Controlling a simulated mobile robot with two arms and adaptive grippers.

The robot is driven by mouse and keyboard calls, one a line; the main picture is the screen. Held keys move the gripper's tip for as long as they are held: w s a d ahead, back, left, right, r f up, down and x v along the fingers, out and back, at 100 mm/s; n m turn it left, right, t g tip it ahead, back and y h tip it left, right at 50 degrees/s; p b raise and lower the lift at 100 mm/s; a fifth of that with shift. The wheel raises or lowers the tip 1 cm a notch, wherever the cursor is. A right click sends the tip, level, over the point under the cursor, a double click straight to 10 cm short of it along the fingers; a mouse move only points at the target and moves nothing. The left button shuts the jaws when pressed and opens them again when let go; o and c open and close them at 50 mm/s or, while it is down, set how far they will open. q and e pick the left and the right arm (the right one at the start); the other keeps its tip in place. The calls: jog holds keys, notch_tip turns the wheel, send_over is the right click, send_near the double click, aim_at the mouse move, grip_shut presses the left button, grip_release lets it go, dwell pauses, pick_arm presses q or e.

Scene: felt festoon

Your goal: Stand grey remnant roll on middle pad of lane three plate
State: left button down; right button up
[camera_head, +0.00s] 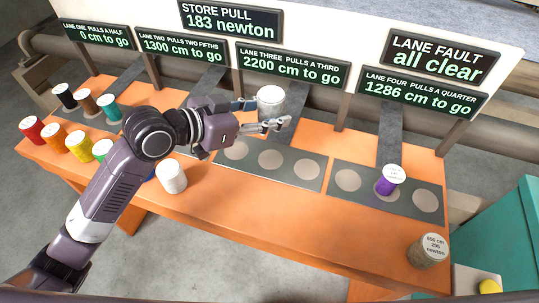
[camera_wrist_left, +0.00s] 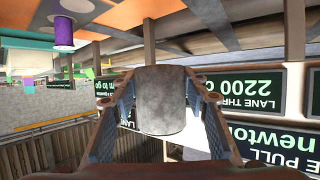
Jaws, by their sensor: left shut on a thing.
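My left gripper (camera_head: 268,113) is shut on the grey remnant roll (camera_head: 270,99) and holds it upright, raised in front of the lane three sign. The roll also shows between both fingers in the left wrist view (camera_wrist_left: 165,97). The lane three plate (camera_head: 253,167) lies on the orange bench, nearer me than the roll in the picture. Its three pale round pads are bare, with the middle pad (camera_head: 271,160) between the other two. The roll appears above and behind the pads, apart from the plate. My right gripper is out of view.
The lane three sign (camera_head: 292,66) stands close behind the roll. A purple roll (camera_head: 387,183) stands on the lane four plate (camera_head: 336,203). A white roll (camera_head: 171,177) stands left of lane three. Several coloured rolls are at the left, and a brown roll (camera_head: 427,251) is at the right corner.

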pick_arm(q)
send_over(269, 160)
notch_tip(269, 160, down, 10)
jog(key=shift+r, duration=0.1)
notch_tip(269, 160, down, 4)
jog(key=shift+f+b, duration=0.1)
jog(key=shift+b, duration=0.35)
jog(key=shift+f, duration=0.4)
jog(key=shift+f, duration=0.2)
jog(key=c, duration=1.1)
grip_release()
jog(key=shift+c, duration=0.2)
